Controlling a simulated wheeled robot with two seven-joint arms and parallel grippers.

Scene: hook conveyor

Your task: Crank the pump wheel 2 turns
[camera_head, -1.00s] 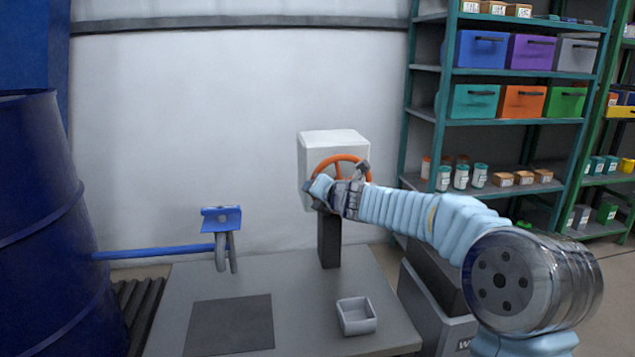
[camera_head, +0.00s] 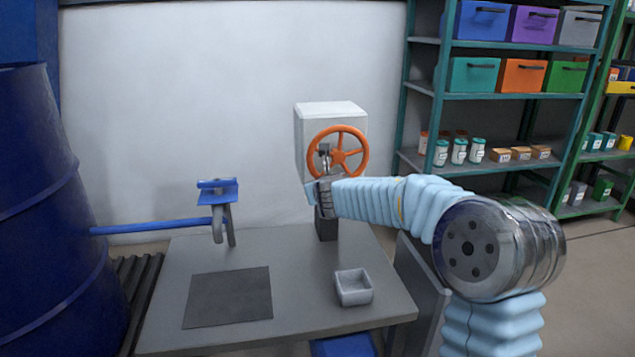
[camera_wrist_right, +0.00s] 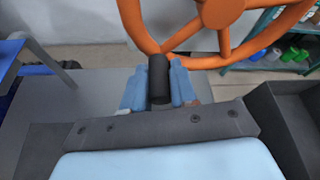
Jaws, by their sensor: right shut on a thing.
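The orange pump wheel (camera_head: 353,137) is mounted on the front of a white box (camera_head: 331,110) on a dark post (camera_head: 326,225) at the back of the table. My right gripper (camera_head: 324,160) is at the wheel's lower left side. In the right wrist view, my right gripper (camera_wrist_right: 159,88) is shut on a dark cylindrical crank handle (camera_wrist_right: 158,78) at the rim of the orange wheel (camera_wrist_right: 200,25). My left gripper is not in view.
The grey table (camera_head: 300,262) holds a dark mat (camera_head: 228,297) and a small grey tray (camera_head: 353,287). Shelves (camera_head: 425,90) stand at the right.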

